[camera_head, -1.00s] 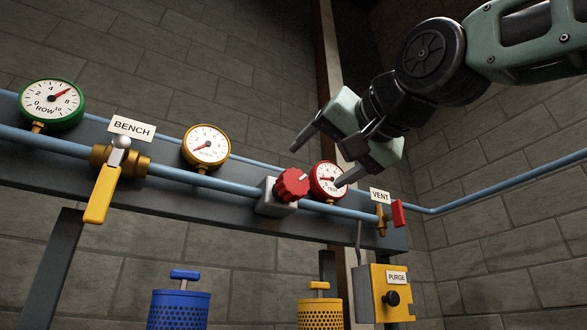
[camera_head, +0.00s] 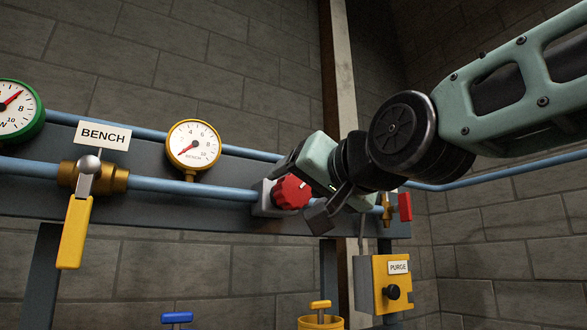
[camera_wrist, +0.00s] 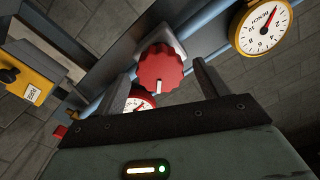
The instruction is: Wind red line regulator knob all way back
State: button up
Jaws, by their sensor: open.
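The red regulator knob (camera_head: 291,192) sits on a pale square block on the blue pipe. It is scalloped, and a white mark shows on its right side. In the wrist view the knob (camera_wrist: 161,68) appears between my finger ends, with its white mark toward the bottom. My gripper (camera_head: 301,187) is open at the knob, one finger above and one below in the head view. Contact with the fingers cannot be told. The red-rimmed gauge (camera_wrist: 138,103) is partly hidden behind the knob and a finger in the wrist view, and hidden by my gripper in the head view.
The yellow bench gauge (camera_head: 194,145) and BENCH valve with yellow lever (camera_head: 74,232) lie to the left. A red vent handle (camera_head: 404,207) and yellow PURGE box (camera_head: 391,283) lie to the right. A green-rimmed gauge (camera_head: 16,109) is cut off at left.

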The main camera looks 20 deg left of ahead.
jog(key=shift+p+x, duration=1.15)
jog(key=shift+p, duration=0.35)
jog(key=shift+w+a+p, duration=0.2)
jog(key=shift+p, duration=0.15)
jog(key=c, duration=1)
